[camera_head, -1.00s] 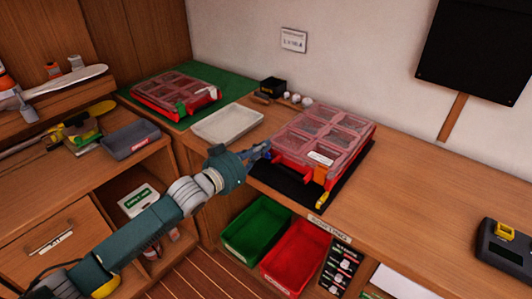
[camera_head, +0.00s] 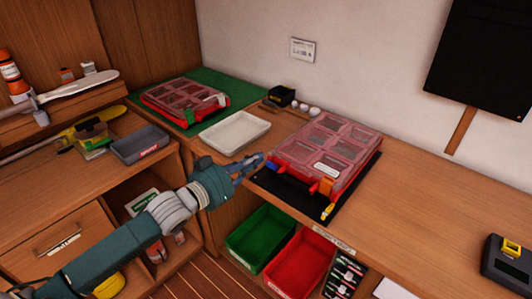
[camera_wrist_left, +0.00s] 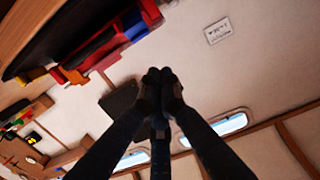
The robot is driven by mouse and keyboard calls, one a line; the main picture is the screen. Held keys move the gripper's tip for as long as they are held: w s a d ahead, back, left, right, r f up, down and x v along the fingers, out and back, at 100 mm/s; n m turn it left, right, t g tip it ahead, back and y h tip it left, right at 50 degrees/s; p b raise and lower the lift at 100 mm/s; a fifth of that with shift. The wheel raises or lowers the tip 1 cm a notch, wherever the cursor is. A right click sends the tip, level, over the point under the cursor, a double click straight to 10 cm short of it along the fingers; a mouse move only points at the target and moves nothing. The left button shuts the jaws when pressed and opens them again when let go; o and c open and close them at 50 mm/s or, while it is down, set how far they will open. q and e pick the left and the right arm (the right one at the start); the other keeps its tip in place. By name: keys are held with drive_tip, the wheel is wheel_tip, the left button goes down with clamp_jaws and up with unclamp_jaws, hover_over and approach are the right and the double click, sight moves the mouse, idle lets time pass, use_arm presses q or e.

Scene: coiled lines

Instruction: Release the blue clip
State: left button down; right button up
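The red organizer case with a clear lid (camera_head: 322,146) lies on a black mat on the bench. The blue clip (camera_head: 270,166) is at its front left corner, and an orange clip (camera_head: 325,187) is farther right on the front. I cannot tell whether the blue clip is latched. My left gripper (camera_head: 258,160) is just left of the blue clip, apparently apart from it. In the left wrist view the fingertips (camera_wrist_left: 160,78) meet with nothing between them. The blue clip (camera_wrist_left: 136,28) shows above them there, and the orange clip (camera_wrist_left: 74,75) farther left. My right gripper is not in view.
A white tray (camera_head: 222,143) is left of the case, with a second red case (camera_head: 160,107) on a green mat behind. Green (camera_head: 257,238) and red (camera_head: 297,262) bins are below the bench edge. The bench right of the case is clear up to a dark device (camera_head: 508,260).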

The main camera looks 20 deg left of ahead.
use_arm(q)
drive_tip(key=shift+s+a+f, duration=0.15)
drive_tip(key=shift+s+a, duration=0.05)
drive_tip(key=shift+s, duration=0.6)
